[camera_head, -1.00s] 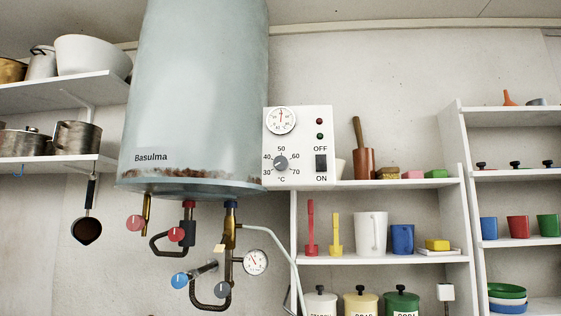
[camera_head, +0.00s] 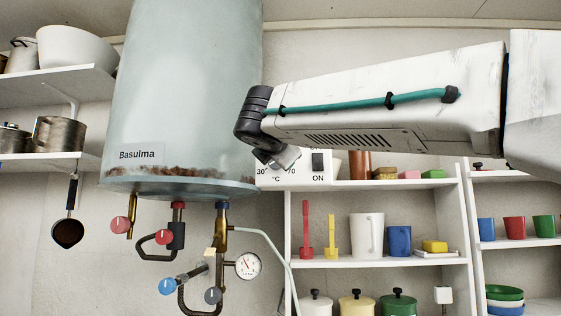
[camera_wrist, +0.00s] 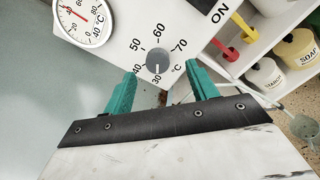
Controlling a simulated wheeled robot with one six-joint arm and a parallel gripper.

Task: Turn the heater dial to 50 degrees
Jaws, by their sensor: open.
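The white heater control panel (camera_head: 270,181) is mostly hidden behind my arm in the head view; only its lower edge shows. In the wrist view the panel (camera_wrist: 122,50) fills the middle, with the grey round dial (camera_wrist: 157,61) ringed by printed numbers from 30 to 70. The dial's pale pointer mark appears to face down in the picture, near the 30; the 50 is at its upper left. My gripper (camera_wrist: 161,84) is open with its two teal fingers apart. The dial shows between and just beyond the fingertips. I cannot tell whether they touch it.
A round temperature gauge (camera_wrist: 84,18) and the ON/OFF switch (camera_head: 318,161) share the panel. The pale blue boiler (camera_head: 185,90) stands left of it, with valves and pipes below. A shelf (camera_head: 400,184) with small items runs to the right.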

